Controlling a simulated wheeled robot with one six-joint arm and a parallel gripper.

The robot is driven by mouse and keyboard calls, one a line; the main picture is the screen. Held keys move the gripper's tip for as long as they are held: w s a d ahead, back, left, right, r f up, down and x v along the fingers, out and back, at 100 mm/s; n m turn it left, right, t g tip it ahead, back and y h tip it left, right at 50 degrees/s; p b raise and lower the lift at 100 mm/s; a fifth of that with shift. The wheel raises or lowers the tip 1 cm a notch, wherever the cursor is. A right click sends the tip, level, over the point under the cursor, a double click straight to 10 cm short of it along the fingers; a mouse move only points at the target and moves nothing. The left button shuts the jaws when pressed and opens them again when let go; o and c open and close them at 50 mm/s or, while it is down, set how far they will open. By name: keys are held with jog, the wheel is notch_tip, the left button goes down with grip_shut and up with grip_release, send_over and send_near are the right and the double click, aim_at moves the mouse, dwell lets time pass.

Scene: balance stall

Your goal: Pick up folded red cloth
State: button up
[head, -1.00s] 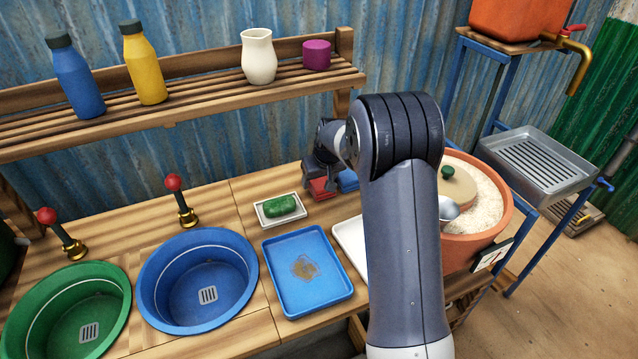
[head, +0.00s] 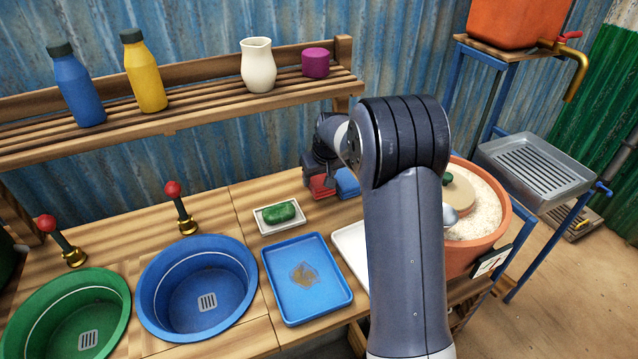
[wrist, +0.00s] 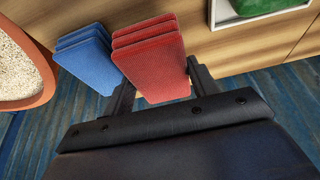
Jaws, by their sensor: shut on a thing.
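The folded red cloth (wrist: 152,58) is a stack of several layers in the wrist view. My gripper (wrist: 155,82) has one finger on each side of it and is shut on it. In the head view the red cloth (head: 322,190) shows just below my gripper (head: 318,172), partly hidden by it. I cannot tell whether the cloth touches the counter or is raised a little.
A folded blue cloth (wrist: 86,58) lies close beside the red one. A green soap on a white dish (head: 258,222) and a blue tray (head: 270,262) stand nearer. A terracotta bowl (head: 490,258) is at the right. The shelf (head: 200,115) runs behind.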

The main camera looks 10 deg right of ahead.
aim_at(319, 177)
notch_tip(319, 177, up, 4)
jog(key=shift+r, duration=0.15)
jog(key=s+d+b, duration=0.1)
jog(key=s, duration=0.8)
jog(key=s+d+b, duration=0.1)
jog(key=s+d, duration=0.1)
jog(key=s, duration=0.6)
jog(key=shift+s+d+b, duration=0.25)
jog(key=shift+s+b, duration=0.1)
